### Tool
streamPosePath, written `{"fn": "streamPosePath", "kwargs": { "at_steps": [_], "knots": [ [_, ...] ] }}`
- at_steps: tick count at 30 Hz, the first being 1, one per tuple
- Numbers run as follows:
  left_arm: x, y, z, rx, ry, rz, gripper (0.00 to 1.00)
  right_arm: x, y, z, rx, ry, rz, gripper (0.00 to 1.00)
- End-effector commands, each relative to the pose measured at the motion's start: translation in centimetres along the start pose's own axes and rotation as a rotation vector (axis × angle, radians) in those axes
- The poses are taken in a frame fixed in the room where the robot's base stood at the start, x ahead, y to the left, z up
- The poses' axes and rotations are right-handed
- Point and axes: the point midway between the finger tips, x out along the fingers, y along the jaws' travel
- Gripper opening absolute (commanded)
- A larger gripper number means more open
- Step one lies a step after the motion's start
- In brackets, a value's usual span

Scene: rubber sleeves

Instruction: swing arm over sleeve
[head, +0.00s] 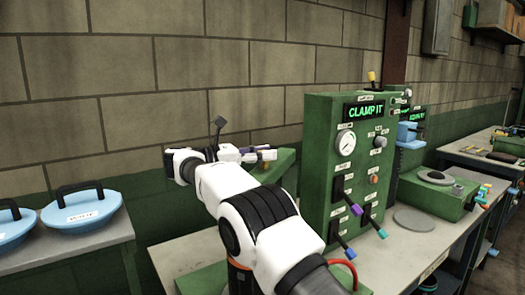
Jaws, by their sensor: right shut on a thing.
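My right arm reaches in from the bottom, and its wrist bends to the right at the far end. My right gripper (243,154) points right, shut on a small bar with a purple end (267,155). The bar is just above a green machine part (283,164); whether it is the swing arm I cannot tell. A dark upright lever (219,123) shows just behind the gripper. No sleeve can be made out; my arm hides much of the bench there. My left gripper is not in view.
Blue lidded pans (83,212) sit on the left bench. A grey disc (414,219) lies on the right bench (407,245). A brick wall closes the back.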

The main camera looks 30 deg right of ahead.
Motion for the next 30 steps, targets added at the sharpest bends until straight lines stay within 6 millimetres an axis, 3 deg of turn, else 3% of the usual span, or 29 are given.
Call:
{"fn": "streamPosePath", "kwargs": {
  "at_steps": [10, 11, 12, 30],
  "knots": [
    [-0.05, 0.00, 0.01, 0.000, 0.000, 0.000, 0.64, 0.03, 0.00, 0.33, 0.006, -0.002, 0.000, 0.00],
    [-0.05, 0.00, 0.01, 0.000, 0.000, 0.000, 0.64, 0.02, 0.01, 0.34, 0.006, -0.002, 0.001, 0.45],
    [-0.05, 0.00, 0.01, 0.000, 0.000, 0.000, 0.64, 0.02, 0.01, 0.33, 0.006, -0.002, 0.001, 0.59],
    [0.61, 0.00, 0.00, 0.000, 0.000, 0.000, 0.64, -0.02, -0.11, 0.03, 0.003, -0.002, 0.023, 0.60]
  ]
}}
